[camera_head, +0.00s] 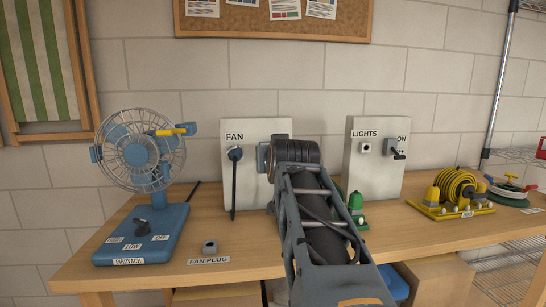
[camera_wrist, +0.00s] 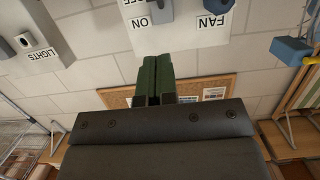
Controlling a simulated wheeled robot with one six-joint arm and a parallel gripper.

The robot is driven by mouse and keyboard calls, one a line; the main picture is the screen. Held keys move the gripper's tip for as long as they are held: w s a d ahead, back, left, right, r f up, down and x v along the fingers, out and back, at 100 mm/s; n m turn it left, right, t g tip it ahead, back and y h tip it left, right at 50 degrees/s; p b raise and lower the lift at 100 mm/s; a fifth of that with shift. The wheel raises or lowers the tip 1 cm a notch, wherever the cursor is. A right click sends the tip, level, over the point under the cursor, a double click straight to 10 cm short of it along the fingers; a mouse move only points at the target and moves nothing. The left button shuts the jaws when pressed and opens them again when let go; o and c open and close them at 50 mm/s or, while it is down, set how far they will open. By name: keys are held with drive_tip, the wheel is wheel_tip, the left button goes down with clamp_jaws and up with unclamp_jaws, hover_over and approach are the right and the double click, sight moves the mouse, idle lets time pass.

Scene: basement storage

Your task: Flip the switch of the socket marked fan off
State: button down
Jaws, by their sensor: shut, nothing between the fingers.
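The fan panel, a pale upright board marked FAN (camera_head: 257,130), stands against the wall. A plug with a dark cord (camera_head: 235,154) sits on its left part. My arm hides its right part in the head view. The wrist view is upside down and shows the FAN label (camera_wrist: 212,22) and, by the ON and OFF labels, a grey switch (camera_wrist: 160,10). The lever's exact position is not clear. My gripper (camera_wrist: 155,58), with dark green fingers, is shut and empty, just in front of the switch. I cannot tell whether they touch.
A lights panel (camera_head: 366,175) with its own switch (camera_head: 396,153) stands to the right. A blue fan (camera_head: 140,160) stands at the left of the wooden bench (camera_head: 230,248). A green object (camera_head: 356,203) and a yellow cable reel (camera_head: 456,190) are on the right.

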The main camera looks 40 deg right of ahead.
drive_tip(key=shift+v, duration=1.1)
drive_tip(key=shift+a+f, duration=0.1)
drive_tip(key=shift+a, duration=0.05)
